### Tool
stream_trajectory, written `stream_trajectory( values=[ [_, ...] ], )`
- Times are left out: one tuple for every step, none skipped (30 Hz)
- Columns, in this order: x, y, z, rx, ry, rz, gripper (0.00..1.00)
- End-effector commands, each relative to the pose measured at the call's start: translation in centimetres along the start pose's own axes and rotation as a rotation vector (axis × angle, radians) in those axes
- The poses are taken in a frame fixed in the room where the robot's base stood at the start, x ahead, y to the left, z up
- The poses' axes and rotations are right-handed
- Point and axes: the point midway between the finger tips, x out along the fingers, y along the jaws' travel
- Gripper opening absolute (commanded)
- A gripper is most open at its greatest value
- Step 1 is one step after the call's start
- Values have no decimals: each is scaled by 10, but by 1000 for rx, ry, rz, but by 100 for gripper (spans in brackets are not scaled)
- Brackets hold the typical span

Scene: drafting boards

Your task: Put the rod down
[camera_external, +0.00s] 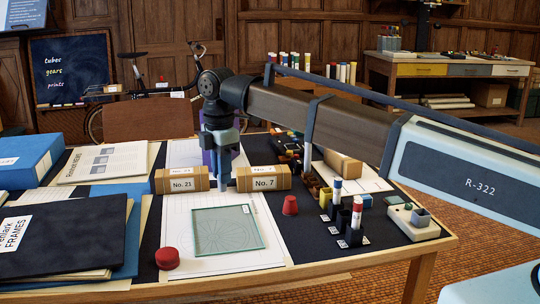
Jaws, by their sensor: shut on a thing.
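My gripper (222,178) points down between two tan blocks, one labelled No. 21 (181,181) and one labelled No. 7 (263,179). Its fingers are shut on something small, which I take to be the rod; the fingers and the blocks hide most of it. I cannot tell the rod's length or tilt, or whether it touches the blocks or the board. A white sheet with a clear glass plate (227,230) lies just in front of the blocks.
Several dark holders with coloured tubes (357,213) stand to the right. Blue binders (33,157) and a black folder (62,238) fill the left side. My arm crosses above the table's right side.

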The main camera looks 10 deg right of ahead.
Motion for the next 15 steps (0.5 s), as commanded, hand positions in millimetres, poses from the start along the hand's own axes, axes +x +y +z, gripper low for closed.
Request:
stream_trajectory(
  values=[
    [0,0,0,25,0,1,0],
    [0,0,0,39,0,1,0],
    [0,0,0,54,0,1,0],
    [0,0,0,63,0,1,0],
    [1,0,0,70,0,1,0],
    [3,0,0,76,0,0,0],
    [5,0,0,80,0,0,0],
    [7,0,0,82,0,0,0],
    [11,0,0,83,0,0,0],
    [15,0,0,83,0,0,0],
    [19,0,0,82,0,0,0],
    [26,-1,1,82,0,-1,0],
    [31,-1,1,82,-1,-1,0],
    [35,-1,1,82,-1,-1,0],
    [42,0,0,81,0,-1,0]
  ],
)
